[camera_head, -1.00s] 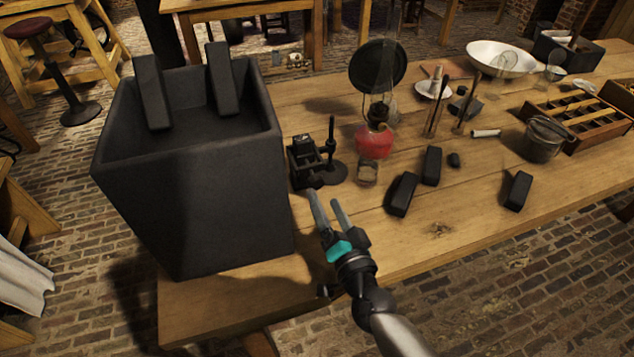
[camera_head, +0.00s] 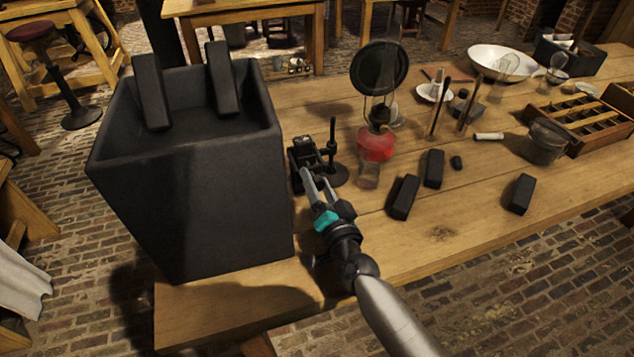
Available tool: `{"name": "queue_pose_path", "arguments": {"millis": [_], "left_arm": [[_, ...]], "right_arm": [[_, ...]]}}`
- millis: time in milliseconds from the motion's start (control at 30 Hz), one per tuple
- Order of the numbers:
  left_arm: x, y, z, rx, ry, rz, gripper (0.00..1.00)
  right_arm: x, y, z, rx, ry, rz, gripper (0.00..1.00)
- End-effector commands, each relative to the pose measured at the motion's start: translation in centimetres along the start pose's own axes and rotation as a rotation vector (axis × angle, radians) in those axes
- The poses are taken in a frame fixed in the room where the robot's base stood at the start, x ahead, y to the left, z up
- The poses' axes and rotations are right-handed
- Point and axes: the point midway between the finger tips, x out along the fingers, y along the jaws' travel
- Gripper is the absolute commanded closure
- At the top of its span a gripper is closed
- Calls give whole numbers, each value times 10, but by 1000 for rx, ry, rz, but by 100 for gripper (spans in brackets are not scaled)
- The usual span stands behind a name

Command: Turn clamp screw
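A small black clamp device (camera_head: 301,151) stands on the wooden table, right of the big dark jar. A dark upright post (camera_head: 332,145) on a round base stands at its right side. The clamp screw is too small and dark to make out; the front of the device is partly behind my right gripper. My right gripper (camera_head: 314,174) comes in from the lower right. Its two grey fingers are apart, with the tips at the lower front of the device. I cannot tell whether they touch it. My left gripper is not in view.
The large dark jar (camera_head: 195,195) holds two black slabs leaning inside and stands close left of my gripper. A red glass lamp (camera_head: 376,146) stands close right. Black blocks (camera_head: 403,197) lie on the table. The front right tabletop is mostly clear.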

Motion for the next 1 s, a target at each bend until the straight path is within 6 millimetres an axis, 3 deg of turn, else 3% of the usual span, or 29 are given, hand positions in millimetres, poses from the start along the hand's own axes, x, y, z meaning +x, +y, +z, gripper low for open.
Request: {"name": "queue_pose_path", "arguments": {"millis": [67,500,1000], "left_arm": [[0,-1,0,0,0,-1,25],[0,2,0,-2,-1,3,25],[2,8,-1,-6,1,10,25]], "right_arm": [[0,0,0,0,0,0,53],[0,0,0,-1,0,0,100],[0,1,0,133,0,1,100]]}}
